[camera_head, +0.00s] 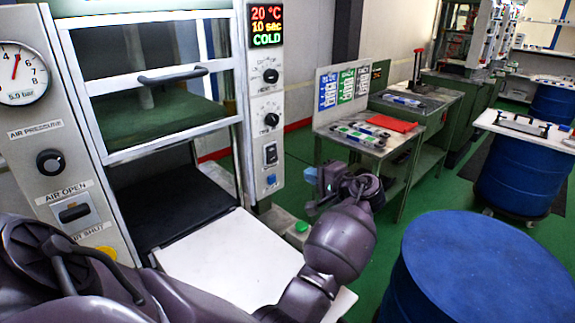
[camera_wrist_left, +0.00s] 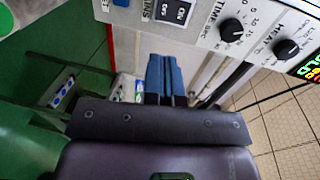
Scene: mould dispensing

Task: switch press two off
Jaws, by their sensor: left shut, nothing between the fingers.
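A press stands at the left of the head view; its display (camera_head: 267,25) reads 20 °C, 10 sec, COLD. I cannot tell which way the rocker is set. My left gripper (camera_head: 312,176) is to the right of the panel, apart from it. In the left wrist view its blue fingers (camera_wrist_left: 165,62) are shut and empty, below the switch. My right gripper is out of view.
A blue button (camera_head: 271,179) sits under the switch. A pressure gauge (camera_head: 17,72) and air switch (camera_head: 74,211) are on the press's left post. Behind my left gripper stands a bench (camera_head: 392,147) with a red sheet. A blue drum (camera_head: 480,265) stands at the front right.

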